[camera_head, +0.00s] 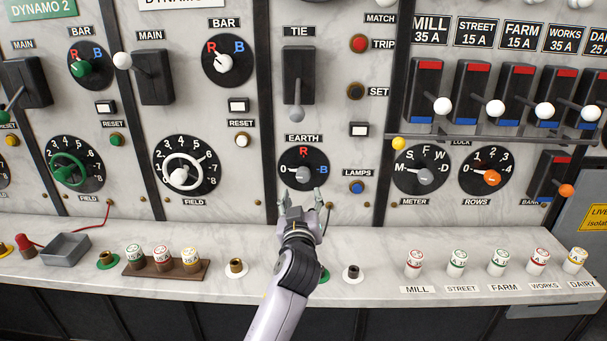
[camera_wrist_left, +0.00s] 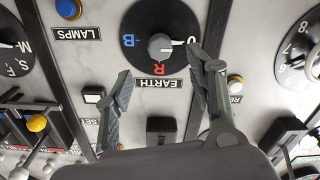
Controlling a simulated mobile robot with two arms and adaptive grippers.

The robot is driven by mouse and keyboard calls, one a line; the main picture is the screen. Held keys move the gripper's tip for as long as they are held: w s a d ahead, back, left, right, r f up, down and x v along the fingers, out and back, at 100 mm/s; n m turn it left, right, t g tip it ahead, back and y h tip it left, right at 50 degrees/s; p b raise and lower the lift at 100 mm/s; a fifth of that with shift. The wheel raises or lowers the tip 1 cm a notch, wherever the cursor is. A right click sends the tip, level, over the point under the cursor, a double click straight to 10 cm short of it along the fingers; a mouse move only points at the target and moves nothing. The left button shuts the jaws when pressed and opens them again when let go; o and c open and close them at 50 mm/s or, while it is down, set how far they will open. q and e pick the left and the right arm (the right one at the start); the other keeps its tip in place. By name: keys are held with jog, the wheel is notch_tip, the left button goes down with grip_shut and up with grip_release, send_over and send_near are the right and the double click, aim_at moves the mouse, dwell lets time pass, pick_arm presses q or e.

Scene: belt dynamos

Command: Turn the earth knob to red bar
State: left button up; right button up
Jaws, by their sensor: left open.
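The earth knob (camera_head: 303,174) is a small grey knob on a round black dial marked 0 at left, a red R at top and a blue B at right. Its pointer is turned left, toward 0. In the left wrist view the dial appears upside down, with the knob (camera_wrist_left: 160,47) pointing right toward 0. My left gripper (camera_head: 302,198) is open and empty, just in front of and below the dial. In the left wrist view its fingers (camera_wrist_left: 158,68) are spread either side of the knob and do not appear to touch it. My right gripper is out of view.
The tie lever (camera_head: 297,112) hangs down above the dial. The lamps button (camera_head: 357,187) and meter dial (camera_head: 421,168) are to the right, the white field wheel (camera_head: 183,173) to the left. A marble ledge (camera_head: 390,255) with plugs and sockets runs below.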

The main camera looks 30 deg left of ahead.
aim_at(304, 179)
pick_arm(q)
jog(key=p+x, duration=0.1)
jog(key=x, duration=0.8)
jog(key=shift+w+a, duration=0.15)
jog(key=shift+w, duration=0.25)
jog(key=shift+w+a+p, duration=0.3)
jog(key=shift+w+a, duration=0.05)
jog(key=shift+w, duration=0.15)
jog(key=shift+c, duration=0.2)
jog(key=c, duration=1.1)
jog(key=shift+c, duration=0.2)
